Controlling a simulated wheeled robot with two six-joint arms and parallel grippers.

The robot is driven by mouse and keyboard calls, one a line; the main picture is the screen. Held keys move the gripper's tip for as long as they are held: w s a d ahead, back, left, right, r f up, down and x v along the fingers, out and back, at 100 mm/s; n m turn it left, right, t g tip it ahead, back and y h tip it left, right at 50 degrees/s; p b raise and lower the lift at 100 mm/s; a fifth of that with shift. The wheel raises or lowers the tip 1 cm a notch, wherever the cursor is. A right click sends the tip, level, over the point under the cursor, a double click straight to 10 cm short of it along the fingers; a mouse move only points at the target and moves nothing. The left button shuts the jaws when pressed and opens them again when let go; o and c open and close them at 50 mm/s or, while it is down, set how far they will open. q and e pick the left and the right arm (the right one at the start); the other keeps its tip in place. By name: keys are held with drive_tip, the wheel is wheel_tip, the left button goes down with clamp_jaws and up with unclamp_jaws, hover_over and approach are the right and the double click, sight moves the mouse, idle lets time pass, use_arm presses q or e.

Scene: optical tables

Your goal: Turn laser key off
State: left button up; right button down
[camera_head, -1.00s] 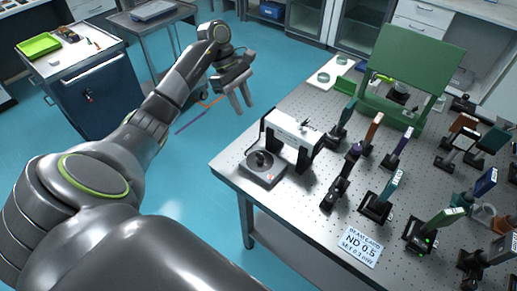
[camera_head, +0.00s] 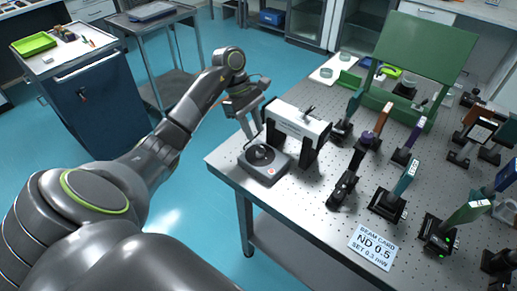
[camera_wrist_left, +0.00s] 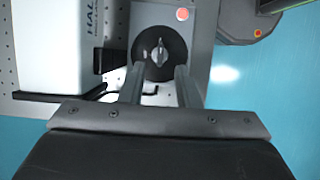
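The laser key (camera_wrist_left: 160,49) is a small silver key in a round black dial on a grey control box (camera_head: 273,170). In the left wrist view the key points up and down the picture. The box stands at the table's near left corner and has a red button (camera_wrist_left: 182,14). My left gripper (camera_head: 254,132) is above and just behind the box in the head view. In the left wrist view my left gripper (camera_wrist_left: 160,72) is open and empty, its fingers apart and pointing toward the dial, with the key between their lines. I cannot tell the exact height gap. My right gripper is not in view.
A white laser housing (camera_head: 298,124) on black supports stands close beside the box. Open floor lies left of the table.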

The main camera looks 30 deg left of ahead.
sight(260, 146)
use_arm(q)
drive_tip(key=shift+b+x, duration=0.35)
drive_tip(key=shift+x, duration=0.85)
drive_tip(key=shift+p+x, duration=0.4)
drive_tip(key=shift+x, duration=0.4)
drive_tip(key=shift+s+d+f, duration=0.1)
drive_tip(key=shift+d+f, duration=0.15)
drive_tip(key=shift+f, duration=0.3)
clamp_jaws()
